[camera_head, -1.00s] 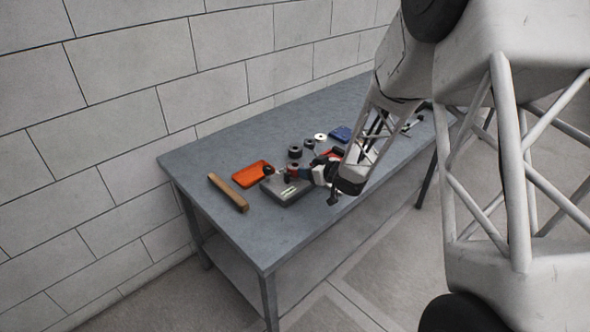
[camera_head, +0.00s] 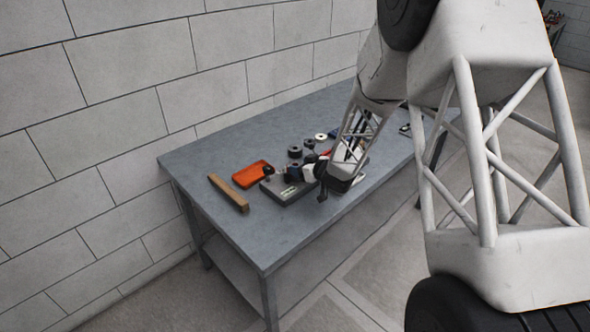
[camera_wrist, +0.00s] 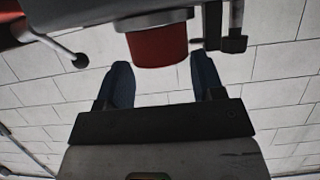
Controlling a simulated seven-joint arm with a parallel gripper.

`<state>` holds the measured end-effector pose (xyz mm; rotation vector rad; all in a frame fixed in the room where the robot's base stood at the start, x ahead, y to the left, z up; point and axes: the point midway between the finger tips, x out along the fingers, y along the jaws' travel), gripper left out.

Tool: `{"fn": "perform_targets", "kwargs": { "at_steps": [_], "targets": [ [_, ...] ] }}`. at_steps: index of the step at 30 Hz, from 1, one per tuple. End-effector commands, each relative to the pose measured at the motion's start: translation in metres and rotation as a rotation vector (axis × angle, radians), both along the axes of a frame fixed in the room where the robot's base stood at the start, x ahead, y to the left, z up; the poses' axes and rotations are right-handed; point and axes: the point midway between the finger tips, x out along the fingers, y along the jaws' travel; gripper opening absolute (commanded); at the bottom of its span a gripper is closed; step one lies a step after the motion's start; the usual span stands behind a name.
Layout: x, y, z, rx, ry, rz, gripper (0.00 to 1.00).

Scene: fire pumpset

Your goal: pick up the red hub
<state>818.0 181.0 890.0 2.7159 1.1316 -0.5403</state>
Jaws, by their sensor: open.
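The red hub (camera_wrist: 158,46) shows in the wrist view as a short red cylinder against a grey round part (camera_wrist: 152,19). My gripper (camera_wrist: 161,64) is open, with one dark blue finger on each side of the hub's near end. Gaps show between the fingers and the hub, and I cannot tell whether either touches it. In the head view my gripper (camera_head: 300,172) is low over the bench, beside a dark grey block (camera_head: 287,190). The hub cannot be made out there, behind my gripper and wrist.
The grey bench (camera_head: 235,222) stands along a block wall. An orange tray (camera_head: 252,174) and a wooden bar (camera_head: 229,193) lie left of the block. Black round parts (camera_head: 294,152) and a pale ring (camera_head: 320,137) lie behind. The bench's front left is clear.

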Motion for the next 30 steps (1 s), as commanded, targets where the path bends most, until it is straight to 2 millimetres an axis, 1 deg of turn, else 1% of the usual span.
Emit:
{"fn": "perform_targets", "kwargs": {
  "at_steps": [6,22,23,30],
  "targets": [
    [0.0065,0.0072,-0.0038,0.000,0.000,0.000,0.62],
    [0.0067,0.0071,-0.0038,0.000,0.000,0.000,0.62],
    [0.0067,0.0071,-0.0038,0.000,0.000,0.000,0.60],
    [0.0067,0.0071,-0.0038,0.000,0.000,0.000,0.23]
  ]
}}
